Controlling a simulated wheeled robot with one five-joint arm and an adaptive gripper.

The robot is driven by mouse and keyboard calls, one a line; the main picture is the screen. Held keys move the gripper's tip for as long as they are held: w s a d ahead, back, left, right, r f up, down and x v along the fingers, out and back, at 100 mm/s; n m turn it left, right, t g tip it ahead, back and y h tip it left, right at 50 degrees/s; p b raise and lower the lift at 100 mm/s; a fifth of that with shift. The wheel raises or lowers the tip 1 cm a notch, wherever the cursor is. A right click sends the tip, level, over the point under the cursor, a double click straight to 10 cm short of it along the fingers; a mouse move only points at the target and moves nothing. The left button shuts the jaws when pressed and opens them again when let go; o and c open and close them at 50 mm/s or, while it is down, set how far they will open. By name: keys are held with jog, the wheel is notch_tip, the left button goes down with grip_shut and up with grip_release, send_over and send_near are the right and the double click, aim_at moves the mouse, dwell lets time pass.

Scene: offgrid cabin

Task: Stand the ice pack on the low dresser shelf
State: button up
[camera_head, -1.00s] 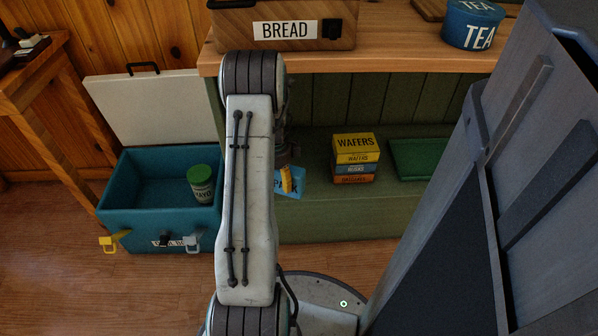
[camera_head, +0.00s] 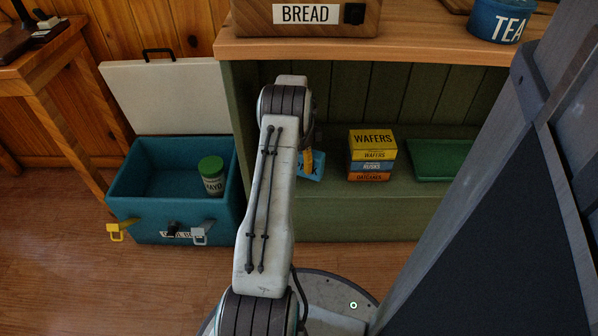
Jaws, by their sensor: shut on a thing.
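The blue ice pack (camera_head: 316,168), with part of its white lettering showing, is at the left part of the low green dresser shelf (camera_head: 412,189). My gripper (camera_head: 308,159), of which a yellow-orange finger shows, is shut on it. My arm hides the pack's left side and most of the gripper. The pack looks roughly upright and slightly tilted; I cannot tell whether its lower edge touches the shelf.
Stacked boxes of wafers, rusks and oatcakes (camera_head: 371,156) stand right of the pack, with a green tray (camera_head: 440,160) beyond. The dresser top (camera_head: 400,48) overhangs the shelf. An open teal cooler (camera_head: 130,205) holding a mayo jar (camera_head: 212,177) stands left.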

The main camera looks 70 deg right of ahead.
jog(key=shift+d+f+b, duration=0.1)
jog(key=shift+f+b, duration=1.05)
jog(key=shift+f, duration=0.8)
jog(key=shift+f, duration=0.15)
jog(key=o, duration=1.3)
jog(key=shift+r+p, duration=1.8)
jog(key=shift+r, duration=2.1)
